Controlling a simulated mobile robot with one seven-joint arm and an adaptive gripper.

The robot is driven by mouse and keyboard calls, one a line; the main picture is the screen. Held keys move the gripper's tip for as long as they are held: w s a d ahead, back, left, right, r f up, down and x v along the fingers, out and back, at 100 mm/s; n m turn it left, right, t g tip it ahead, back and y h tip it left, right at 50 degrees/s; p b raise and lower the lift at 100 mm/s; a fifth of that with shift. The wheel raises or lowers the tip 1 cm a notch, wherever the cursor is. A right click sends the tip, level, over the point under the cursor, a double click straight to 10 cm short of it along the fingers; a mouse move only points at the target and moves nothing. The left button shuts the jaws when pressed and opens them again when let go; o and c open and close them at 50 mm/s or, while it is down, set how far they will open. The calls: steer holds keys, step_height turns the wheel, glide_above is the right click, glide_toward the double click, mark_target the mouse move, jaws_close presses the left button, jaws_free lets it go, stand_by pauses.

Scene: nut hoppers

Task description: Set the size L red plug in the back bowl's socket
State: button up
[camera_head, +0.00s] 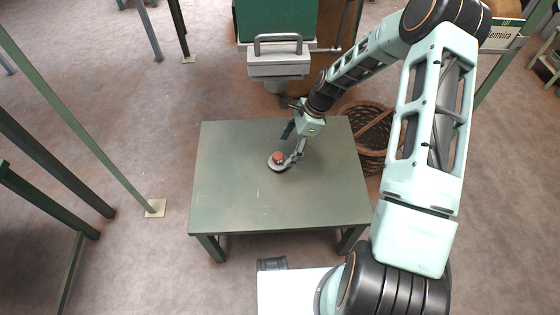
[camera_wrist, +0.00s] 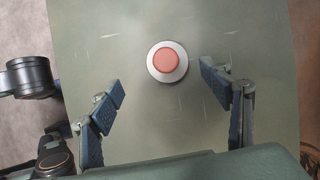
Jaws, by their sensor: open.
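The red plug (camera_head: 278,156) sits on a small round base on the green table. It also shows in the wrist view (camera_wrist: 166,61) as a red disc, with a pale grey ring (camera_wrist: 181,73) around it. My gripper (camera_head: 292,160) is just to the right of the plug in the head view. In the wrist view my gripper (camera_wrist: 160,78) is open, its two fingers spread apart with the plug between and slightly beyond their tips. Nothing is held. No back bowl or socket can be made out, and no size mark on the plug is readable.
The green table (camera_head: 225,195) is otherwise bare. A grey hopper-like unit with a handle (camera_head: 278,66) stands behind it, below a dark green box (camera_head: 275,18). A wicker basket (camera_head: 350,112) is on the floor at the right. Green posts (camera_head: 90,120) stand at the left.

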mark_target(280, 155)
steer(key=x, duration=0.2)
steer(key=b+x, duration=0.1)
steer(key=x, duration=0.2)
steer(key=w+b+x, duration=0.1)
steer(key=x, duration=0.1)
steer(key=shift+a+f, duration=0.2)
steer(key=c, duration=1.5)
steer(key=shift+r, duration=0.15)
